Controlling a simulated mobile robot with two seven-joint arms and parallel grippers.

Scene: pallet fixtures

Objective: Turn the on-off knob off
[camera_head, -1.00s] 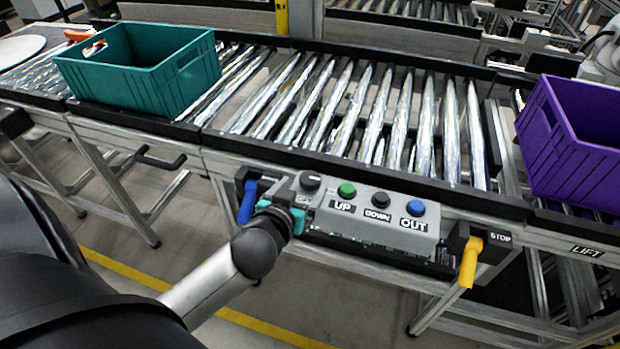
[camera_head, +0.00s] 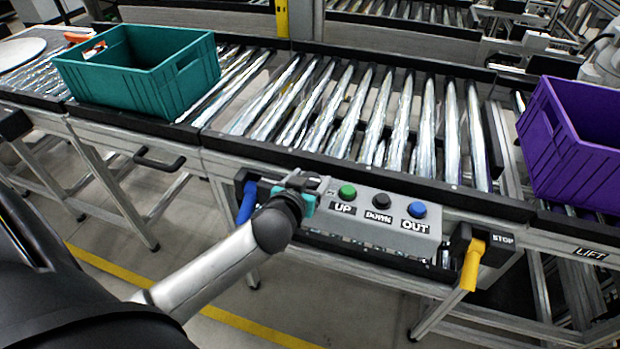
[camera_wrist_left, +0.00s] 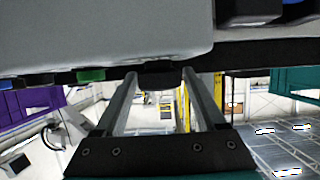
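The grey control box (camera_head: 344,228) on the conveyor's front side carries the on-off knob. In the head view my left gripper (camera_head: 304,182) is over the box's left end and hides the knob. In the left wrist view the black knob (camera_wrist_left: 160,73) lies between the two fingertips of my left gripper (camera_wrist_left: 161,80), one on each side. The fingers are apart and look open; contact with the knob is not clear. The knob's angle is hidden. My right gripper is not in view.
Green (camera_head: 347,191), black (camera_head: 381,201) and blue (camera_head: 416,210) buttons sit right of the knob. A blue handle (camera_head: 247,203) and a yellow handle (camera_head: 472,264) flank the box. A teal crate (camera_head: 140,85) and a purple crate (camera_head: 555,150) stand on the conveyor.

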